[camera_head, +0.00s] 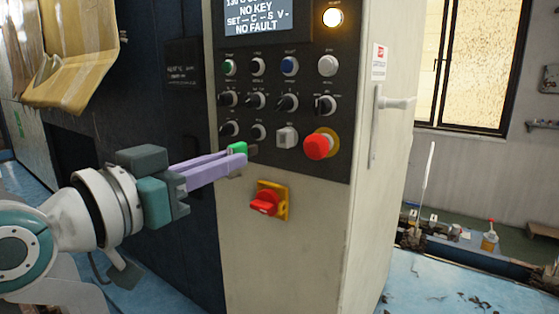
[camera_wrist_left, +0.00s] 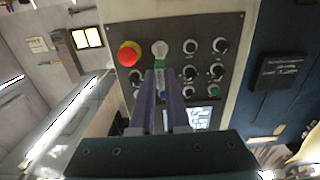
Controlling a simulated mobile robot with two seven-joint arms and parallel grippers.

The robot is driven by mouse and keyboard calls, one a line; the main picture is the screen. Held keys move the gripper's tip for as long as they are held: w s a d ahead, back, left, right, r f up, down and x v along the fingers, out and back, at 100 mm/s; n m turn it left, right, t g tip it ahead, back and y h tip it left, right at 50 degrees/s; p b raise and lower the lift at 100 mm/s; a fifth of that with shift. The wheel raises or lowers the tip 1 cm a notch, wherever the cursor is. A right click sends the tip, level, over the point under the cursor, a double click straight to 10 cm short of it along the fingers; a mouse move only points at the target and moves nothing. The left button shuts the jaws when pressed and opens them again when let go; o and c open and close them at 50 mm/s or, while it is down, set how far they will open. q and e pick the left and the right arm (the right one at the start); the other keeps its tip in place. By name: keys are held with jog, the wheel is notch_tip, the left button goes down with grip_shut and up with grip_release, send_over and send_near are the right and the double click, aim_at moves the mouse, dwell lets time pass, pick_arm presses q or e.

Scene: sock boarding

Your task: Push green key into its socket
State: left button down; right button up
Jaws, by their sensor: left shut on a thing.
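The green key (camera_head: 237,148) is held at the tips of my left gripper (camera_head: 239,153), whose purple fingers are shut on it. The key is at the lower left of the control panel (camera_head: 296,164), below the bottom row of knobs. Its socket is not clearly visible; a small dark fitting shows just right of the key. I cannot tell whether the key touches it. In the left wrist view, a bit of green shows between the fingertips (camera_wrist_left: 161,73), and the fingers hide most of the key.
The panel carries several knobs, a red mushroom button (camera_head: 317,146) and a display (camera_head: 260,17) reading "NO KEY" and "NO FAULT". A red rotary switch (camera_head: 266,203) on a yellow plate sits just below the gripper. A door handle (camera_head: 392,103) stands out at right.

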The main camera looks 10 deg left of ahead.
aim_at(249, 147)
pick_arm(q)
jog(key=shift+b+x, duration=0.85)
jog(key=shift+x, duration=1.65)
jog(key=shift+w+d, duration=0.1)
jog(key=shift+b+x, duration=0.8)
jog(key=shift+x, duration=0.8)
jog(key=c, duration=0.8)
grip_release()
jog(key=shift+c, duration=0.2)
